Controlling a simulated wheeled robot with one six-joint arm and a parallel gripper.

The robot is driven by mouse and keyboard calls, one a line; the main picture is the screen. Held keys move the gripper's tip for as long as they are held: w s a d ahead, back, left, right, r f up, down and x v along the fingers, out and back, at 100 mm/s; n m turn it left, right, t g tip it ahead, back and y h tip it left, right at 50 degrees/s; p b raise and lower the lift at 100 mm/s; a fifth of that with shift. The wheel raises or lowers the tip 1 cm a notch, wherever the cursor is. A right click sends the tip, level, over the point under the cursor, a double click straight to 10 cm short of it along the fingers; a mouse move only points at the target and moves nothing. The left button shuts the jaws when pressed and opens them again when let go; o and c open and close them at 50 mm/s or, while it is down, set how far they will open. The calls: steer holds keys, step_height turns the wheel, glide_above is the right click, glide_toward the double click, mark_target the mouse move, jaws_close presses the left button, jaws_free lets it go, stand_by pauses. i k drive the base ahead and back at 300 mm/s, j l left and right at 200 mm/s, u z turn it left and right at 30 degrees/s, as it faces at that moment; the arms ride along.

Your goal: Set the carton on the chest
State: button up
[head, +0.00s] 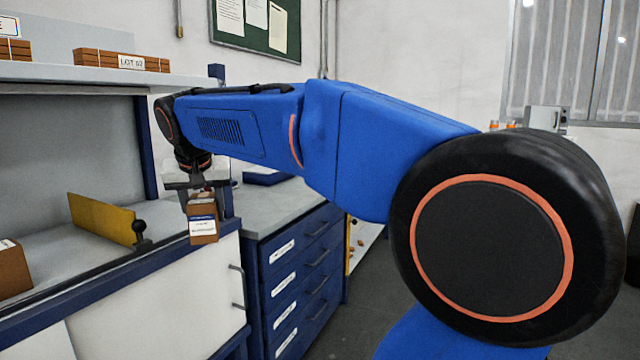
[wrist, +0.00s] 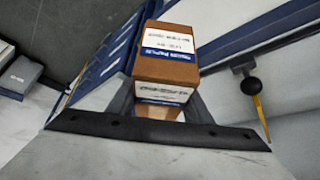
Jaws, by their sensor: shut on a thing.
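The carton (head: 203,226) is a small brown box with a white and blue label. It hangs in my gripper (head: 190,186) in front of the workbench edge, left of the chest. In the wrist view the carton (wrist: 166,62) sits between the fingers of my gripper (wrist: 158,108), which is shut on it; its label faces the camera. The chest (head: 300,262) is a blue drawer unit with a grey top (head: 275,205). Its labelled drawer fronts (wrist: 112,45) show left of the carton in the wrist view. My arm hides part of the chest top.
A dark blue flat object (head: 268,178) lies at the back of the chest top; the front of the top looks clear. A yellow plate (head: 100,218) with a black knob (head: 139,227) stands on the workbench to the left. A shelf (head: 90,75) with brown boxes is above.

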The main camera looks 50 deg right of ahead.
mark_target(291, 194)
steer(key=i+l+z, duration=0.35)
steer(key=l, duration=0.2)
steer(key=i+l+z, duration=0.35)
steer(key=i+l+u, duration=0.15)
steer(key=l, duration=0.3)
steer(key=i+l+u, duration=0.1)
steer(key=l, duration=0.3)
steer(key=i+l+u, duration=0.15)
steer(key=l, duration=0.3)
steer(key=l+u, duration=0.25)
steer(key=k+l+u, duration=0.2)
steer(key=l, duration=0.15)
steer(key=l+u, duration=0.25)
steer(key=k+l, duration=0.05)
